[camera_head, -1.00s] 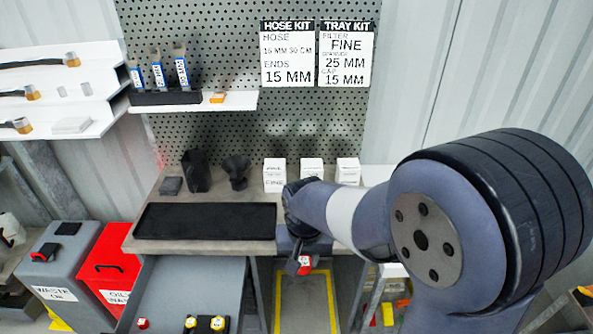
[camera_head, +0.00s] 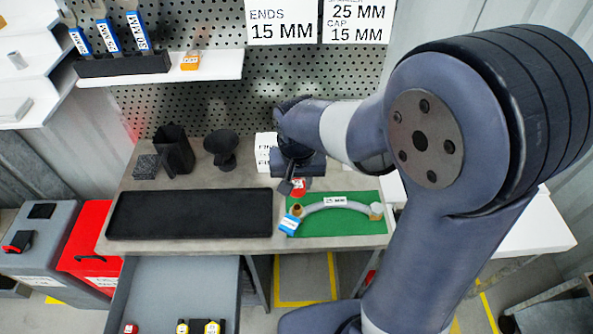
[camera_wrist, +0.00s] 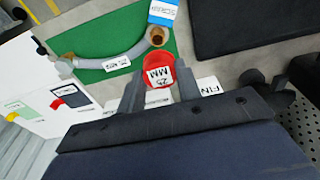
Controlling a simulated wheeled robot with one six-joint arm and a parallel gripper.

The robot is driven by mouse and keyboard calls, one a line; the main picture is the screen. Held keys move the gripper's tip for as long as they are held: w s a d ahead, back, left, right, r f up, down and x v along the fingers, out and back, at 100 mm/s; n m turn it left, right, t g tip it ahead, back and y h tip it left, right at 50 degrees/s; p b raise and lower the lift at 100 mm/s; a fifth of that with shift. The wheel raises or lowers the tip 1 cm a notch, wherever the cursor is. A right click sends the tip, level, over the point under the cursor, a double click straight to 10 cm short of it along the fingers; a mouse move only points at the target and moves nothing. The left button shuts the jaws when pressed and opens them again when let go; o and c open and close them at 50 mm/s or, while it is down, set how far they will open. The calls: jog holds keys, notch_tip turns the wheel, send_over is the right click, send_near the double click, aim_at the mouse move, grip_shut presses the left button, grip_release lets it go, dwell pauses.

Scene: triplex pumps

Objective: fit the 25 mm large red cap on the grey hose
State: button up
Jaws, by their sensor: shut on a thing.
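The large red cap (camera_wrist: 158,72), with a white label reading 25 MM, is held between the fingers of my gripper (camera_wrist: 158,88) in the wrist view. In the head view the red cap (camera_head: 299,186) shows small below my gripper (camera_head: 292,186), above the back of the green mat. The grey hose (camera_head: 335,203) lies curved on the green mat (camera_head: 340,228) with a white label on it. Its brass-coloured end (camera_wrist: 157,36) is just beyond the cap in the wrist view, apart from it. A blue tag (camera_head: 290,224) is beside that end. The hose's other end (camera_head: 376,210) is at the mat's right.
A black tray (camera_head: 190,214) lies left of the mat. A black funnel (camera_head: 222,148), a dark jug (camera_head: 175,148) and white boxes (camera_head: 265,150) stand behind. An open grey drawer (camera_head: 175,285) holds small caps below the bench.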

jog(key=shift+s+f, duration=0.1)
jog(key=shift+f+b, duration=0.2)
jog(key=shift+b, duration=0.1)
jog(key=b, duration=0.4)
send_over(297, 207)
jog(key=shift+s+f, duration=0.1)
jog(key=shift+f, duration=2.5)
jog(key=shift+f+b, duration=1.3)
jog(key=shift+f, duration=0.2)
jog(key=o, duration=1)
jog(key=r, duration=0.3)
jog(key=s+r, duration=0.1)
jog(key=r, duration=0.6)
jog(key=shift+s+r, duration=0.2)
jog(key=shift+r, duration=0.2)
